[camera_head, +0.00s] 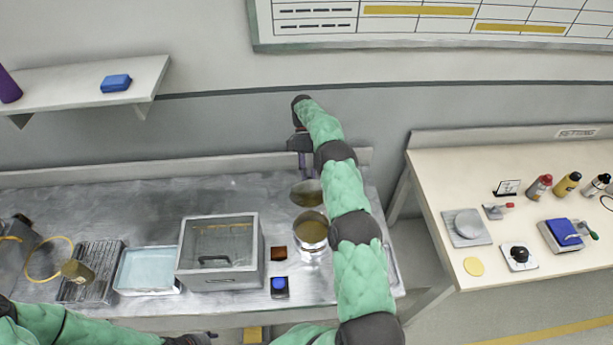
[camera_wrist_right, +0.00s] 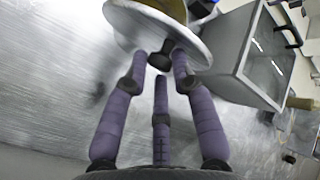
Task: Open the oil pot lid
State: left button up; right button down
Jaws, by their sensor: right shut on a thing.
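The oil pot (camera_head: 311,232) is a round metal pot with brownish-yellow contents, standing on the metal bench; its mouth shows open. Its lid (camera_head: 306,193) is a round disc, off the mouth and tilted at the pot's far side. In the right wrist view the lid (camera_wrist_right: 125,20) shows with its black knob (camera_wrist_right: 161,58) between the purple fingers. My right gripper (camera_head: 302,158) is shut on the lid's knob; my right arm passes close along the pot's right side. My left gripper (camera_head: 192,340) is a dark shape at the bottom edge; its fingers are unclear.
A clear-topped metal box (camera_head: 220,252) stands left of the pot. A blue button (camera_head: 280,285) and a small brown block (camera_head: 279,254) lie between them. A pale blue tray (camera_head: 148,270) and a wire rack (camera_head: 90,270) stand farther left. The bench behind the box is clear.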

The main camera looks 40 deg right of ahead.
jog(key=shift+s+f, duration=0.4)
jog(key=shift+f, duration=0.4)
jog(key=c, duration=1.1)
grip_release()
jog(key=shift+d, duration=0.15)
jog(key=shift+w+r, duration=0.1)
jog(key=shift+r, duration=0.2)
jog(key=shift+r, duration=0.1)
